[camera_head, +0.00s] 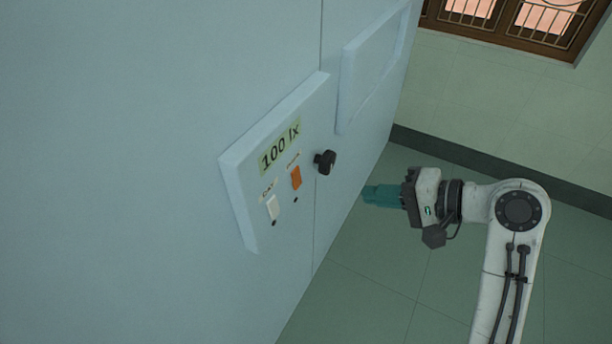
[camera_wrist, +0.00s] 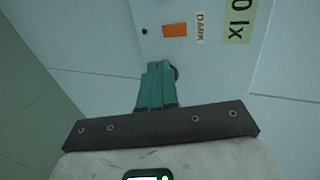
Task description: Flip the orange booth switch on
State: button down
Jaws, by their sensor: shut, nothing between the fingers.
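The orange switch (camera_head: 296,178) is on a raised panel on the pale blue booth wall, beside a white switch (camera_head: 272,207) and below a "100 lx" display (camera_head: 279,147). In the wrist view the orange switch (camera_wrist: 175,30) lies beyond my fingertips, next to a label reading "DARK". My gripper (camera_head: 370,195) has teal fingers, shut and empty, to the right of the panel and apart from it. In the wrist view the shut fingers (camera_wrist: 158,68) point toward the wall. I cannot tell which way the orange switch is tipped.
A black knob (camera_head: 325,161) sticks out between the panel and my gripper; the fingers partly cover it in the wrist view. A framed rectangle (camera_head: 372,65) is on the booth wall above. Green tiled floor (camera_head: 380,285) is open at the right, with a barred window (camera_head: 510,20) behind.

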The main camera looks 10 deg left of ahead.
aim_at(299, 185)
jog(key=shift+f, duration=0.1)
dwell(0.4)
jog(key=x, duration=0.9)
jog(key=r+x, duration=0.1)
jog(key=x, duration=0.3)
jog(key=shift+w+a+f, duration=0.1)
jog(key=shift+w+a, duration=0.05)
jog(key=shift+a, duration=0.4)
jog(key=shift+a+f+y, duration=0.15)
jog(key=shift+a+y, duration=0.05)
jog(key=shift+y, duration=0.2)
jog(key=shift+w, duration=0.1)
jog(key=shift+r, duration=0.2)
